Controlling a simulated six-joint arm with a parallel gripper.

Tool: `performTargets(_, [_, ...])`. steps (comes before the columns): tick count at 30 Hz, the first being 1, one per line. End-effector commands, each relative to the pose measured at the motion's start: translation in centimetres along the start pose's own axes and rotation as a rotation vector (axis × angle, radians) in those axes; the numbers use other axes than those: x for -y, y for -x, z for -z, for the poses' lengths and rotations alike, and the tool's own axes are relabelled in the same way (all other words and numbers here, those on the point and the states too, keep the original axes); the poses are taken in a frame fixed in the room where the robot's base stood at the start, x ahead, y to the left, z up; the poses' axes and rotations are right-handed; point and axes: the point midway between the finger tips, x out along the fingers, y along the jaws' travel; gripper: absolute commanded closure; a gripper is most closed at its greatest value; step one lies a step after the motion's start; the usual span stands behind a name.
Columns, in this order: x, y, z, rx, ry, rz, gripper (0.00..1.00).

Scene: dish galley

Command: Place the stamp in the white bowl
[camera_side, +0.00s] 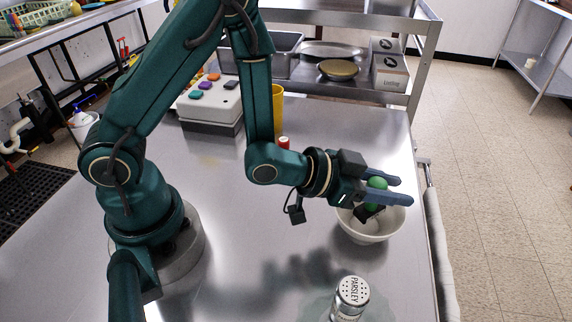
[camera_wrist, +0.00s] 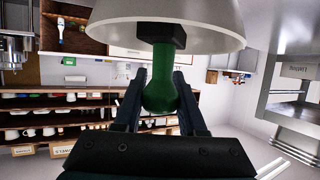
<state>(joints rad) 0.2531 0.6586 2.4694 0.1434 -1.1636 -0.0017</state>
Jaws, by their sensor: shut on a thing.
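The stamp (camera_side: 377,183) has a green rounded handle and a dark block at its end. My gripper (camera_side: 388,191) is shut on the green handle and holds the stamp over the white bowl (camera_side: 371,232), which stands near the right edge of the steel table. The stamp's dark block is lower than the handle, at or just inside the bowl's opening; whether it touches the bowl I cannot tell. In the wrist view the stamp's green handle (camera_wrist: 160,98) is between my two fingers, with the block in front of the white bowl (camera_wrist: 205,14).
A parsley shaker (camera_side: 350,297) stands in front of the bowl. A yellow cup (camera_side: 278,108), a small red-topped item (camera_side: 284,142) and a box with coloured buttons (camera_side: 212,102) are towards the back. The steel table (camera_side: 240,225) is clear between my base and the bowl.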

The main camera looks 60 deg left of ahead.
Motion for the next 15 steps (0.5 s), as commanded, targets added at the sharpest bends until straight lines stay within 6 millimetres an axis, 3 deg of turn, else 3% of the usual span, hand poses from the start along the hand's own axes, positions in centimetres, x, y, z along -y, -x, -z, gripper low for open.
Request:
performTargets(12, [0.01, -0.17, -0.4, -0.001, 0.0, 0.001, 1.0])
performTargets(13, [0.01, -0.16, -0.41, -0.001, 0.0, 0.001, 0.48])
performTargets(15, [0.01, -0.16, -0.41, -0.001, 0.0, 0.001, 0.25])
